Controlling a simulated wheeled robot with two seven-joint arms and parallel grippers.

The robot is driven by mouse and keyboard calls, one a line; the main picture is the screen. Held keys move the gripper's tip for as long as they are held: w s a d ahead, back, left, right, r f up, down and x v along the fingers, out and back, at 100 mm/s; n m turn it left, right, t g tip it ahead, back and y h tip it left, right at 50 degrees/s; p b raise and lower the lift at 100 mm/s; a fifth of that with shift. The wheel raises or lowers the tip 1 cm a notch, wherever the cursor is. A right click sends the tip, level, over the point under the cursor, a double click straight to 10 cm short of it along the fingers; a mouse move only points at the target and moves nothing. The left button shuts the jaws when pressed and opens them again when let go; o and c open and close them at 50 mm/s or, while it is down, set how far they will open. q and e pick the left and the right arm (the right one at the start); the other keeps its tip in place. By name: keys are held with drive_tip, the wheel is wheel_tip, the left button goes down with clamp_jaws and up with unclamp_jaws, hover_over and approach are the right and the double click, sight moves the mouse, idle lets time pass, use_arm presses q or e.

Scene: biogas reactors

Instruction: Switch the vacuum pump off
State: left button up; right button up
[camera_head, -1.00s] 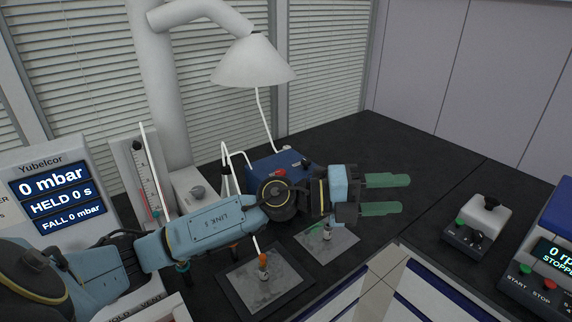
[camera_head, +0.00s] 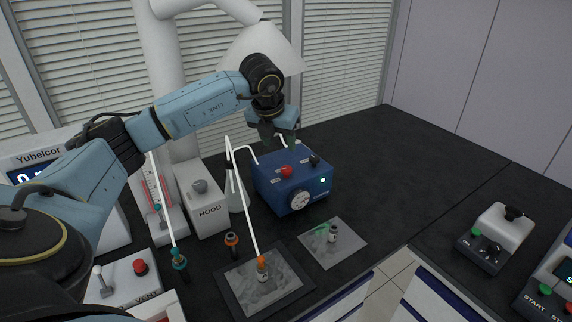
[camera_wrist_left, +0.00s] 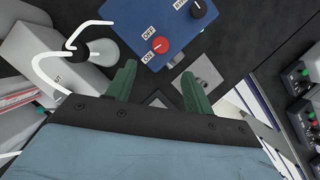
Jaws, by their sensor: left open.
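The vacuum pump (camera_head: 290,180) is a blue box at the back of the bench, with a round gauge, a lit green lamp and a black knob on it. Its red knob (camera_head: 286,171) is on top. In the left wrist view the red knob (camera_wrist_left: 160,45) sits beside OFF and ON labels; I cannot tell which it points to. My left gripper (camera_head: 282,138) is above the pump's back edge, open and empty, apart from the knob. Its green fingers (camera_wrist_left: 158,90) show in the left wrist view. My right gripper is not in view.
A flask (camera_head: 236,190) with white tubing and the HOOD box (camera_head: 203,200) stand left of the pump. A white device (camera_head: 497,235) is at right.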

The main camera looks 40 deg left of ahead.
sight(286, 168)
use_arm(q)
drive_tip(key=x, duration=1.1)
drive_tip(key=shift+f, duration=0.15)
drive_tip(key=c, duration=1)
drive_tip(key=shift+o, duration=0.2)
